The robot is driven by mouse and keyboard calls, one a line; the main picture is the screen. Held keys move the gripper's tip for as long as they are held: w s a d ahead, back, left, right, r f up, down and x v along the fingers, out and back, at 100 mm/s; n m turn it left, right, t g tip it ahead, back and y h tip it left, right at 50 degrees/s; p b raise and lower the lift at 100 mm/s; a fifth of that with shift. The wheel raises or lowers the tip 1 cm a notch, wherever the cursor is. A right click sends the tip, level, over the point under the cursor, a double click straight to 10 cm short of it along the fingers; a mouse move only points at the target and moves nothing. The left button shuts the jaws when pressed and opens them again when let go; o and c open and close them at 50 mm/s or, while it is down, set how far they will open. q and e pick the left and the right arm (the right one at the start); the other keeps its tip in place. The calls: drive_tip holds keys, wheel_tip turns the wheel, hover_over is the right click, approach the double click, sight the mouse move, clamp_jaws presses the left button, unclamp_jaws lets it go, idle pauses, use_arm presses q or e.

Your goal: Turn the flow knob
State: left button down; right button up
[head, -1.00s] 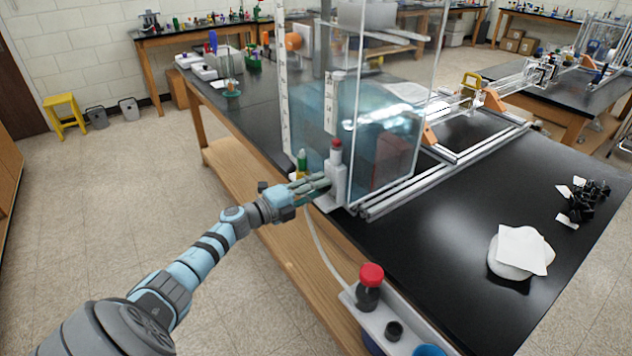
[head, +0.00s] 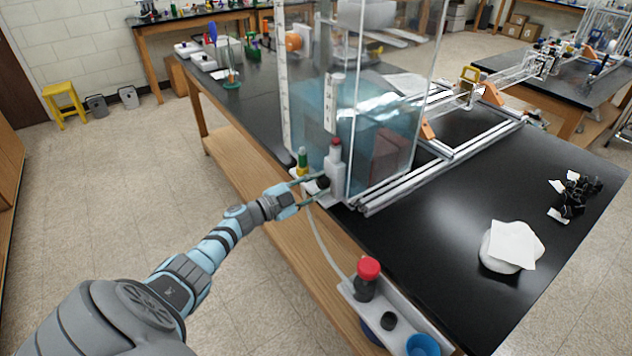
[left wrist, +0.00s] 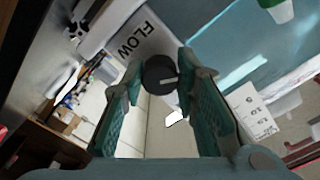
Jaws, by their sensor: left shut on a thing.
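The flow knob is a round black knob (left wrist: 160,75) with a white pointer line, on a white block marked FLOW (left wrist: 138,38). In the head view the dark knob (head: 322,182) shows on the white block (head: 334,172) at the near corner of the clear water tank (head: 375,125). My left gripper (head: 321,184) reaches it from the left. In the left wrist view the teal fingers of my left gripper (left wrist: 166,80) are shut on the knob, one on each side. The pointer lies nearly level in that picture. My right gripper is not in view.
A red-capped bottle (head: 367,278) and a blue cup (head: 422,345) stand in a white holder at the bench's front edge. A pale hose (head: 325,245) hangs below the block. A white cloth pile (head: 512,245) and black clips (head: 573,195) lie on the black bench (head: 440,235).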

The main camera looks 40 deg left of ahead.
use_arm(q)
drive_tip(key=shift+n, duration=1.1)
drive_tip(key=shift+f, duration=0.1)
drive_tip(key=c, duration=1.2)
unclamp_jaws()
drive_tip(key=shift+c, duration=0.2)
drive_tip(key=v, duration=1.2)
